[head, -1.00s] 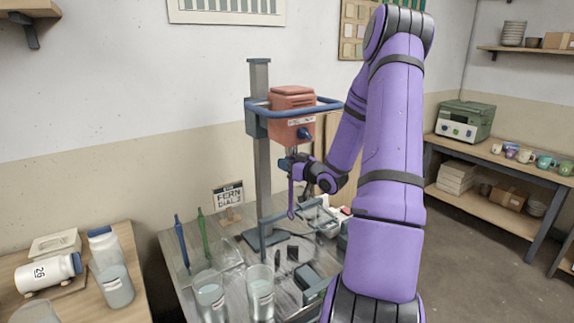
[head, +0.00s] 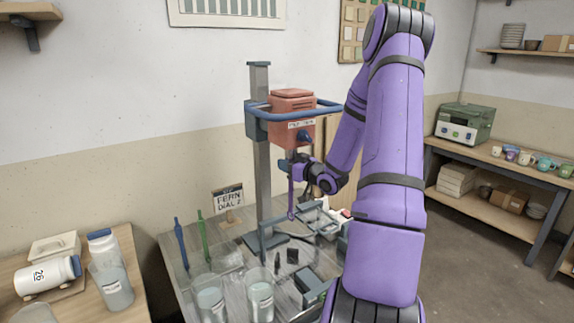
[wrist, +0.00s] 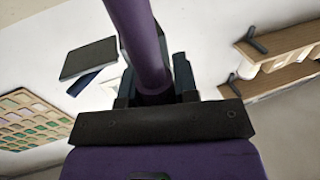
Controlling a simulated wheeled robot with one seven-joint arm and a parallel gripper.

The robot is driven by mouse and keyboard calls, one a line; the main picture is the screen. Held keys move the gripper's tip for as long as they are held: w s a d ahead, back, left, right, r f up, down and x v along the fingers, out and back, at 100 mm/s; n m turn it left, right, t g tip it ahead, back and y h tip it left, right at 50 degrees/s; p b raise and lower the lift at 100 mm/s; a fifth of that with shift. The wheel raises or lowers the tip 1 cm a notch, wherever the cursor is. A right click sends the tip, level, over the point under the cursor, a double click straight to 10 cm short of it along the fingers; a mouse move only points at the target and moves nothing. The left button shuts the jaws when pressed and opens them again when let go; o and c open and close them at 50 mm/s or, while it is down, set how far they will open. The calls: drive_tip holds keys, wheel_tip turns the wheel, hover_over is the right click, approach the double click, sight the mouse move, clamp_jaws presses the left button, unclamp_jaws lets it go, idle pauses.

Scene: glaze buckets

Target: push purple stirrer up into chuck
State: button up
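The purple stirrer (head: 291,201) hangs upright below the mixer head in the head view, and its shaft (wrist: 139,38) fills the upper middle of the wrist view. My gripper (head: 296,164) is shut on the stirrer near its upper part, with the dark fingers (wrist: 155,92) on both sides of the shaft. The red mixer head (head: 293,112) is on the grey column (head: 262,165), just above my gripper. The chuck is under the head and mostly hidden; I cannot tell whether the stirrer's top is inside it.
A blue bar (head: 258,107) surrounds the mixer head. A blue stirrer (head: 181,245) and a green stirrer (head: 203,238) stand at the bench's left. Clear buckets (head: 260,298) stand at the front. A sign (head: 228,198) reads "FERN DIAL 2". The column's base (head: 262,241) is on the bench.

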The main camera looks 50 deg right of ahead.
drive_tip(key=o, duration=0.4)
drive_tip(key=shift+o, duration=0.2)
drive_tip(key=shift+s, duration=0.1)
drive_tip(key=s, duration=1)
drive_tip(key=shift+s+d, duration=0.15)
drive_tip(key=shift+s, duration=0.15)
